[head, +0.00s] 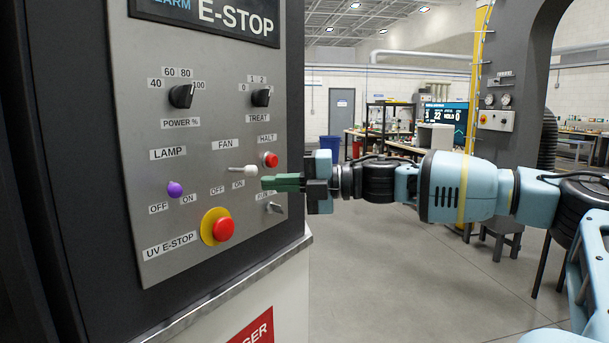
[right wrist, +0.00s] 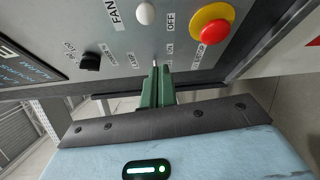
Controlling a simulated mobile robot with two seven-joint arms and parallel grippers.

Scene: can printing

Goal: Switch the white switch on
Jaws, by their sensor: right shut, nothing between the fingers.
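The white switch (head: 249,170) is a small lever with a rounded white tip under the FAN label on the grey control panel (head: 150,110). Its white tip also shows at the top of the right wrist view (right wrist: 146,13). I cannot tell surely whether it leans to OFF or ON. My right gripper (head: 268,183) has green fingers, shut and empty, pointing left at the panel just right of and below the switch tip. In the wrist view its fingertips (right wrist: 157,72) are on the ON side of the switch, apart from its tip. My left gripper is not in view.
Close by are a purple-tipped lamp switch (head: 174,188), a red UV E-stop button (head: 223,229) on a yellow ring, a red HALT button (head: 270,159) and two black knobs. A metal ledge (head: 240,275) juts out below the panel. Open floor lies to the right.

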